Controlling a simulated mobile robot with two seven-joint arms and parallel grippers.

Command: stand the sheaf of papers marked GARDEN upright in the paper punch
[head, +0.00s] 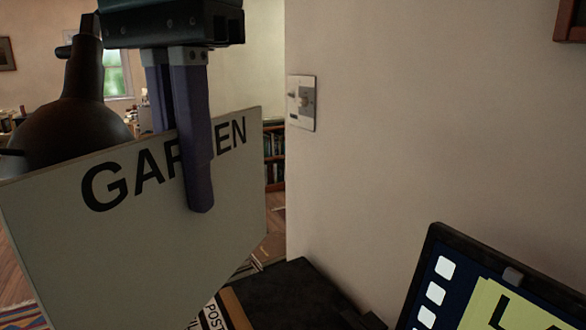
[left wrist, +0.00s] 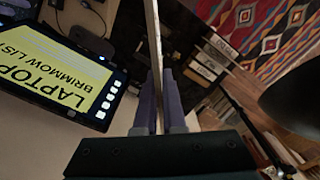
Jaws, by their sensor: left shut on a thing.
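The sheaf of papers marked GARDEN (head: 150,255) is a pale, stiff sheet filling the lower left of the head view, lettering upright and its face slightly turned. My left gripper (head: 190,165) comes down from above and is shut on its upper edge, one finger across the front of the lettering and the other behind. In the left wrist view the sheaf (left wrist: 153,50) shows edge-on between the two fingers (left wrist: 160,95). I cannot make out the paper punch in either view. My right gripper is not in view.
A dark lamp (head: 70,110) stands close at left. A black surface (head: 295,290) lies lower middle, by a file marked POST (head: 212,314). A dark-framed screen with a yellow note (head: 505,305) is lower right. A wall with a switch (head: 302,103) closes off the right.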

